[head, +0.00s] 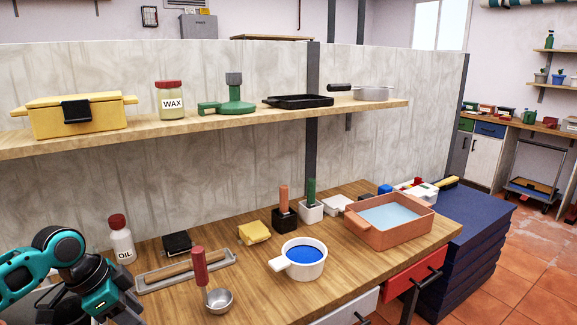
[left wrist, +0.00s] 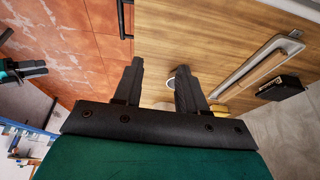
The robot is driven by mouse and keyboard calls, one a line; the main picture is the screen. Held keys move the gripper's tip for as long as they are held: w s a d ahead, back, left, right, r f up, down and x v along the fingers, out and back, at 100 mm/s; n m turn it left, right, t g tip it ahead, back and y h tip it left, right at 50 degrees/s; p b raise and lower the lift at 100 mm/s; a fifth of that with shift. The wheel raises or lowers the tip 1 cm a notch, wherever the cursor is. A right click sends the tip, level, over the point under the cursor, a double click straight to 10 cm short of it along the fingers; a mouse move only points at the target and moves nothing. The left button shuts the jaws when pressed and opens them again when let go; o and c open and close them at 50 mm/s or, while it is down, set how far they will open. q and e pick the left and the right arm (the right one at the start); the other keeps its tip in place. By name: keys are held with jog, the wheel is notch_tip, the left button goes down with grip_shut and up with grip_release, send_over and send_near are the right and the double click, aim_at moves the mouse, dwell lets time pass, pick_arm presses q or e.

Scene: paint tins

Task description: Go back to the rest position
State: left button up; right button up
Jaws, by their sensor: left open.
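My left arm (head: 40,268) comes in from the left in the head view, folded over the near left corner of the workbench. Its gripper shows only partly there, at the bottom edge. In the left wrist view my left gripper (left wrist: 159,76) has its two black fingers apart, with nothing held between them. Beyond the fingers are the wooden bench top and the tiled floor. A teal and black part at the left edge of the wrist view looks like my right gripper (left wrist: 28,71). It is too small to tell its jaws. The head view does not show my right arm.
The workbench (head: 360,275) holds an oil bottle (head: 121,240), a long tray (head: 160,281), a red-handled ladle (head: 200,270), a white pot of blue paint (head: 300,268) and a terracotta pan (head: 375,235). A shelf (head: 220,125) runs above. Tiled floor (head: 530,280) is open at right.

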pick_arm(q)
jog(key=shift+n+t+h, duration=0.3)
jog(key=shift+t, duration=0.2)
jog(key=d+f, duration=0.4)
jog(key=s+d+f, duration=0.1)
jog(key=d+f, duration=0.1)
jog(key=shift+f, duration=0.4)
jog(key=s+d+f+n+t+h, duration=0.1)
jog(key=s+d+f+n+t, duration=0.2)
jog(key=d+f, duration=0.35)
jog(key=s+f+n+t+y, duration=0.3)
jog(key=s+n+t, duration=0.1)
jog(key=s, duration=1)
jog(key=shift+s+a+n+p, duration=0.35)
jog(key=shift+a+n+p, duration=0.1)
jog(key=shift+n, duration=0.25)
